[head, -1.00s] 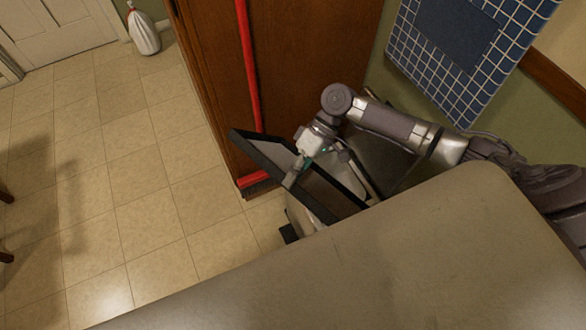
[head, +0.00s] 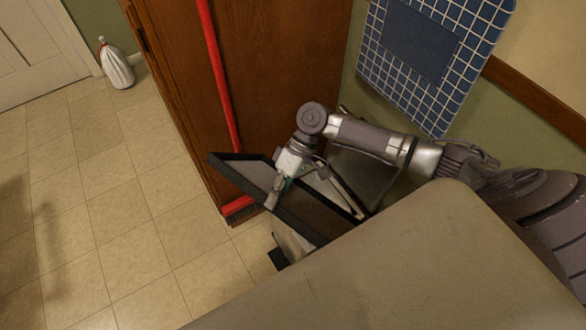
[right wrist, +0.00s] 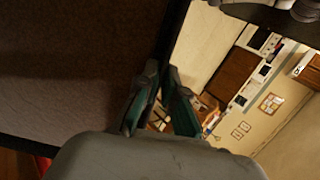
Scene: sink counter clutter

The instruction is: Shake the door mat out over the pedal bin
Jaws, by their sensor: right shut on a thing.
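The door mat (head: 310,213), a dark grey panel with a black border, is held tilted in the air in the head view. My right gripper (head: 278,190) is shut on its upper edge. In the right wrist view the mat (right wrist: 70,70) fills the left side, and my right gripper's fingers (right wrist: 164,92) pinch its edge. The pale pedal bin (head: 292,243) shows partly below the mat, with a black pedal at its foot. The mat and the counter hide most of the bin. My left gripper is not in view.
A grey counter (head: 420,260) fills the lower right, close to the mat. A red broom (head: 217,80) leans against a brown wooden cabinet (head: 280,60) just behind the mat. A white bag (head: 117,68) stands by the door. The tiled floor (head: 110,210) at left is clear.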

